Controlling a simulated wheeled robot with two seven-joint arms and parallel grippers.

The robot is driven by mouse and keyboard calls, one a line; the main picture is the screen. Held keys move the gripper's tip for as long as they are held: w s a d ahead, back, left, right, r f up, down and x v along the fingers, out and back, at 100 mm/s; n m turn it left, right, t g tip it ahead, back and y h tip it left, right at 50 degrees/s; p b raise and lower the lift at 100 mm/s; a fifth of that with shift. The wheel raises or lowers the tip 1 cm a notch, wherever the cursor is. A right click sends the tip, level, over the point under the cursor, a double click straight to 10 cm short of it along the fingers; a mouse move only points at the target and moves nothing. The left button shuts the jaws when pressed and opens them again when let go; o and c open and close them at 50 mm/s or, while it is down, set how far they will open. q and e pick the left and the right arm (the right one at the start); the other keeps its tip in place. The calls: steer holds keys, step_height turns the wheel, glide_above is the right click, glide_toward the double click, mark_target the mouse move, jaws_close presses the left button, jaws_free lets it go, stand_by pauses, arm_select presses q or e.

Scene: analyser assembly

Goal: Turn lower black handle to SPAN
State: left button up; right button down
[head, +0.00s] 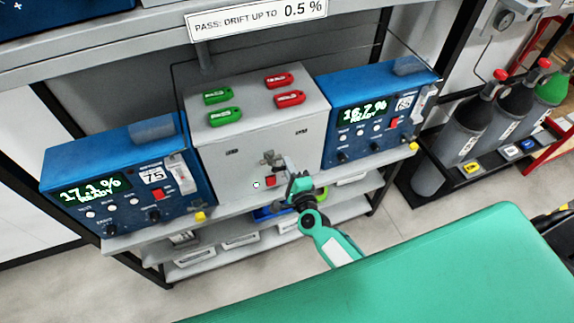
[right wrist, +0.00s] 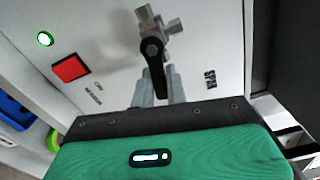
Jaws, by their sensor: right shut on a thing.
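The lower black handle (right wrist: 154,62) sits on a metal valve fitting (right wrist: 157,28) on the front of a light grey box (head: 240,154). In the right wrist view the handle points down in the picture, slightly slanted. The "SPAN" label (right wrist: 210,80) is to the right of the handle's tip. My right gripper (head: 286,160) is at the valve in the head view. In the right wrist view its two grey fingers (right wrist: 159,84) are closed around the handle's lower end. The handle is hard to make out in the head view. My left gripper is not in view.
A red square (right wrist: 71,68) and a lit round indicator (right wrist: 45,39) are left of the handle. Blue analysers (head: 120,172) (head: 375,104) flank the box, reading 17.1 % and 16.7 %. Green and red tags (head: 278,80) lie on top. Gas cylinders (head: 462,120) stand at right.

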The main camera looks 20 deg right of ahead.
steer(key=shift+r+n+p, duration=0.4)
steer(key=shift+n+p, duration=0.2)
steer(key=shift+n, duration=0.5)
steer(key=c, duration=1.4)
jaws_free()
steer(key=shift+s, duration=0.1)
steer(key=s+b, duration=0.4)
steer(key=s, duration=0.9)
steer(key=shift+s+d, duration=0.25)
steer(key=shift+s, duration=0.1)
